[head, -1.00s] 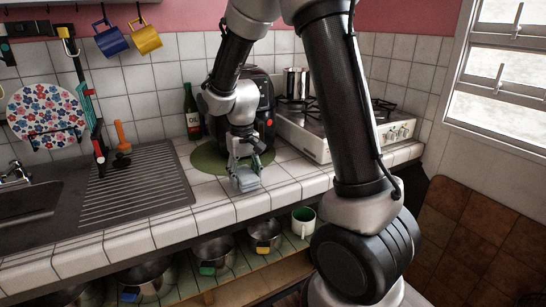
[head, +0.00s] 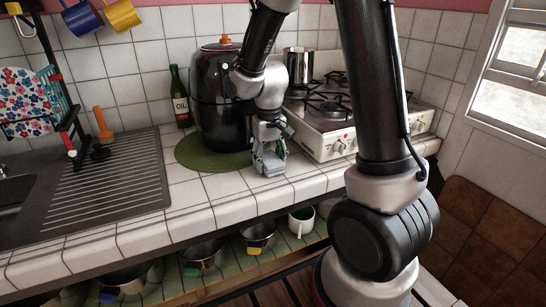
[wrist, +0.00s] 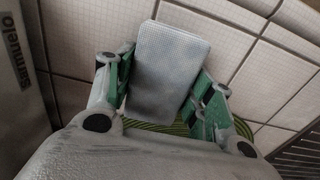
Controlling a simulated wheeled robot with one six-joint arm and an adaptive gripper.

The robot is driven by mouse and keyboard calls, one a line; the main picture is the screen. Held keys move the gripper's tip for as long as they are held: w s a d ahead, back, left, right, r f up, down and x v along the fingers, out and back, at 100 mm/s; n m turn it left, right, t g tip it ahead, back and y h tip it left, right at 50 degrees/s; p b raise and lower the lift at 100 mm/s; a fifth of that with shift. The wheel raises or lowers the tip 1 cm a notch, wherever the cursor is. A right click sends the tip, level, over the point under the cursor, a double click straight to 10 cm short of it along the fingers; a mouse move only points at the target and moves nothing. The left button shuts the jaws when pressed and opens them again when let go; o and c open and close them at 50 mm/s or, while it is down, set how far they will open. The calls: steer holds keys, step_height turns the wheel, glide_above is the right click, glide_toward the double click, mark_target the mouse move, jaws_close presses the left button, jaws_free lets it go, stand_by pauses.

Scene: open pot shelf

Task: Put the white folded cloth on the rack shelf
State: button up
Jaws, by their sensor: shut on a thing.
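My gripper (head: 269,160) is shut on the white folded cloth (head: 270,166), which looks pale grey in this light. They are over the white tiled counter (head: 195,197), to the right of the green round mat; I cannot tell how high above the tiles. In the wrist view, the cloth (wrist: 168,68) is a flat rounded rectangle between the green-padded fingers (wrist: 160,88).
A dark cooker (head: 217,95) stands on the mat (head: 190,152) behind my gripper. A gas stove (head: 335,135) is to the right, a bottle (head: 180,95) to the left. Bare counter lies left of my gripper.

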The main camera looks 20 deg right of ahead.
steer(key=shift+d+f, duration=0.1)
steer(key=shift+f, duration=0.05)
steer(key=o, duration=1)
steer(key=shift+c, duration=0.2)
